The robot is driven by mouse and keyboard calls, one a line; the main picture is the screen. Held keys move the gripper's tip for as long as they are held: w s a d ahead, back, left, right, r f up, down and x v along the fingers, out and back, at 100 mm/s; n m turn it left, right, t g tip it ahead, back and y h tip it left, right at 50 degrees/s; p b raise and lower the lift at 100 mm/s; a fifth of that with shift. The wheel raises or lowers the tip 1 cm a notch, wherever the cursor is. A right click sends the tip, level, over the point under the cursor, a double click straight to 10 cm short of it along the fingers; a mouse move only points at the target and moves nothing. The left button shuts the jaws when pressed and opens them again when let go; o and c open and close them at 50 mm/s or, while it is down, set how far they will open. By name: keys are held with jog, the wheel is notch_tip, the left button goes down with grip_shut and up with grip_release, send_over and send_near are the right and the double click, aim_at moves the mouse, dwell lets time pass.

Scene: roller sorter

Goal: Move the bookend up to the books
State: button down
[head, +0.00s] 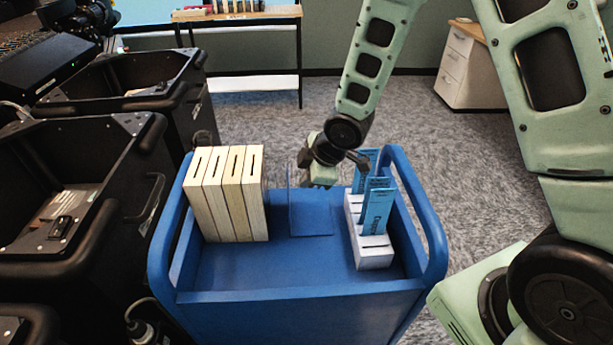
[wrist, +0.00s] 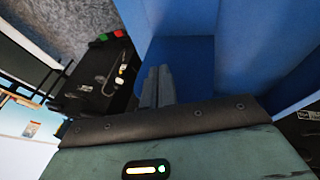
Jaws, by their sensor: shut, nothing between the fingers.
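Several cream, wood-like books (head: 230,200) stand upright side by side at the left of the blue cart's tray. The blue bookend (head: 311,213) stands in the middle of the tray, to the right of the books. A strip of bare tray shows between them. My gripper (head: 322,178) is shut and empty, at the bookend's upper right in the head view. I cannot tell whether it touches the bookend. In the wrist view, the shut fingers (wrist: 157,88) are in front of blue surfaces, and I cannot tell which of these is the bookend.
The blue cart (head: 300,296) has raised side walls. A white slotted rack (head: 373,252) with blue cards (head: 377,208) stands at its right. Black bins (head: 75,215) are close on the left. The tray's front middle is clear. A white drawer cabinet (head: 468,65) is far behind.

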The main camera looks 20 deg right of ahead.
jog(key=b, duration=0.7)
send_near(302, 214)
jog(key=x, duration=0.5)
jog(key=shift+w+a+r, duration=0.2)
jog(key=shift+w+a, duration=0.05)
jog(key=shift+f+b, duration=0.8)
jog(key=shift+r, duration=0.15)
jog(key=shift+w+a+b, duration=0.15)
jog(key=shift+w+a, duration=0.2)
jog(key=shift+a, duration=0.75)
jog(key=shift+w+a+b, duration=0.1)
jog(key=shift+w+a, duration=0.25)
jog(key=shift+a, duration=0.8)
jog(key=shift+w+a+b, duration=0.15)
jog(key=shift+w+a, duration=0.2)
jog(key=shift+a, duration=0.75)
jog(key=shift+s+d+r+p, duration=0.15)
jog(key=shift+d+p, duration=0.05)
jog(key=shift+d, duration=0.3)
jog(key=shift+s+d+r+p, duration=0.15)
jog(key=shift+d+r+p, duration=0.1)
jog(key=shift+d, duration=0.2)
jog(key=shift+s+d+r+p, duration=0.1)
jog(key=shift+s+d+p, duration=0.1)
jog(key=shift+d, duration=0.3)
notch_tip(302, 214, up, 16)
jog(key=p, duration=1.3)
jog(key=shift+p, duration=0.4)
